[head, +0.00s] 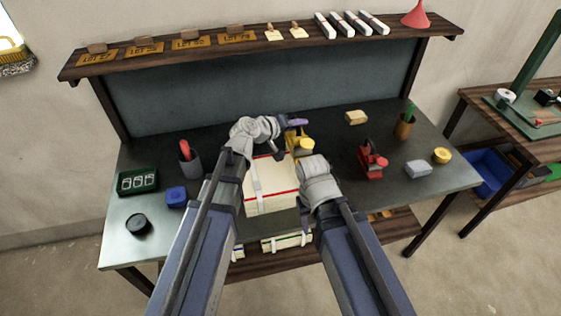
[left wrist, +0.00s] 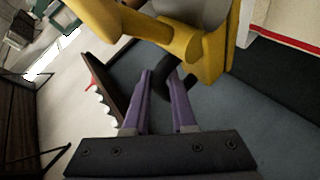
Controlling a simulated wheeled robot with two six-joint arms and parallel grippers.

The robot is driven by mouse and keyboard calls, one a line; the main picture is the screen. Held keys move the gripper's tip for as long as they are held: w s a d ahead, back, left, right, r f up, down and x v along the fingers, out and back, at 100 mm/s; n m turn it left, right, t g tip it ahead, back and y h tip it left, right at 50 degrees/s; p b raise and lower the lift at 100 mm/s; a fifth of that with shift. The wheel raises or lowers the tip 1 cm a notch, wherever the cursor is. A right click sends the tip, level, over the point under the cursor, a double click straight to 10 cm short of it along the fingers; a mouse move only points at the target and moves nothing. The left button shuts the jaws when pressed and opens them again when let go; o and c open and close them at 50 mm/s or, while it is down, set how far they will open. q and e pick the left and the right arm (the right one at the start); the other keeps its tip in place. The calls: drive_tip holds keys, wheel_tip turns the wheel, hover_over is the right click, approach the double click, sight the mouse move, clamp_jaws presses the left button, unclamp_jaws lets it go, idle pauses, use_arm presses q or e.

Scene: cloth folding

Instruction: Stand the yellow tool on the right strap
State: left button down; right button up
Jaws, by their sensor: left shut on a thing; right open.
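The yellow tool (head: 302,143) is near the middle of the table, at the back of a cream bundle (head: 270,200) with red edges. The tool also fills the top of the left wrist view (left wrist: 190,38), with a dark curved part below its yellow body. My left gripper (head: 295,122) is shut on the tool; its purple fingers (left wrist: 160,98) meet by the dark part. A white left strap (head: 257,180) crosses the bundle. My right wrist and gripper (head: 308,165) are over the bundle's right side; the right fingers are hard to make out. The right strap is mostly hidden under that arm.
A red device (head: 372,160), a yellow block (head: 356,117), a pen cup (head: 404,126) and a grey block (head: 418,169) stand to the right. A shelf (head: 250,50) overhangs the back.

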sight(296, 139)
use_arm(q)
drive_tip(key=shift+f+b, duration=2.75)
drive_tip(key=shift+f, duration=0.2)
drive_tip(key=shift+f, duration=0.1)
wheel_tip(296, 139, down, 4)
drive_tip(key=b, duration=0.3)
drive_tip(key=shift+r+b, duration=0.25)
drive_tip(key=shift+b, duration=0.1)
drive_tip(key=shift+f, duration=0.2)
drive_tip(key=c, duration=0.7)
unclamp_jaws()
drive_tip(key=shift+c, duration=0.2)
drive_tip(key=shift+r, duration=0.1)
